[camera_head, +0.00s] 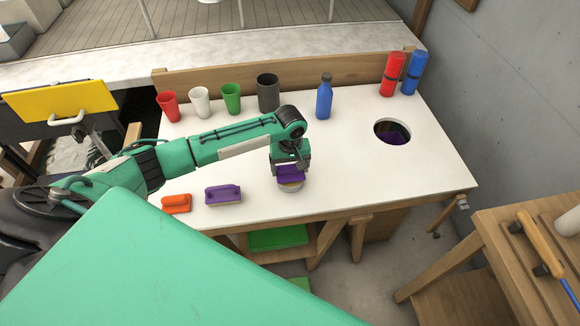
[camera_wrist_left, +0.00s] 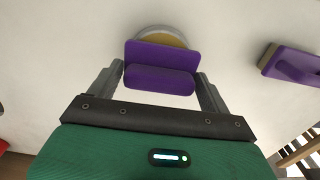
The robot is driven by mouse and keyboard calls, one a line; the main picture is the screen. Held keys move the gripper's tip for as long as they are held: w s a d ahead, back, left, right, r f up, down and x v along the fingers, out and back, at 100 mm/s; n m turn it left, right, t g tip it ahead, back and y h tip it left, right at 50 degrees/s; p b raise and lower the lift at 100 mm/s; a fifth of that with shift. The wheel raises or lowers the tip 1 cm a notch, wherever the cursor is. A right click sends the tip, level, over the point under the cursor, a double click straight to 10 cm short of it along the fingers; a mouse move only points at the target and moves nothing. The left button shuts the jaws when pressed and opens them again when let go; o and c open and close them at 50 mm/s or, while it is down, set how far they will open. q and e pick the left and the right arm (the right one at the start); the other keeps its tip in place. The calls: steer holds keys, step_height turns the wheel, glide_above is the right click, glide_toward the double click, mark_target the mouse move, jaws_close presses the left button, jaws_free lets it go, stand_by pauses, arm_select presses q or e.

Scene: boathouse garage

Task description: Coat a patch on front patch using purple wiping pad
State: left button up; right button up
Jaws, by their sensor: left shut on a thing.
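My left gripper (camera_head: 290,164) reaches down over the front middle of the white table (camera_head: 345,175). It is shut on a purple wiping pad (camera_head: 290,173), which also shows between the fingers in the left wrist view (camera_wrist_left: 160,80). Directly under the pad is a pale round dish-like thing (camera_head: 291,187) with a yellowish surface, partly covered by the pad in the left wrist view (camera_wrist_left: 166,34). I cannot tell whether pad and round thing touch. No separate front patch can be made out. A second purple pad (camera_head: 223,195) lies on the table to the left. My right gripper is not in view.
An orange pad (camera_head: 176,204) lies near the front edge. Red (camera_head: 169,107), white (camera_head: 200,102), green (camera_head: 231,98) and dark (camera_head: 268,93) cups, a blue bottle (camera_head: 324,97), and red (camera_head: 392,74) and blue (camera_head: 413,74) cylinders stand behind. A round hole (camera_head: 392,131) is at right.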

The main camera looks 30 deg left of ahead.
mark_target(290, 166)
arm_select(q)
steer(key=shift+f, duration=0.55)
stand_by(0.4)
steer(key=shift+s+f+p, duration=0.1)
steer(key=shift+p, duration=0.45)
stand_by(2.2)
step_height(290, 166, up, 7)
steer(key=p, duration=0.8)
steer(key=shift+p, duration=0.4)
stand_by(0.4)
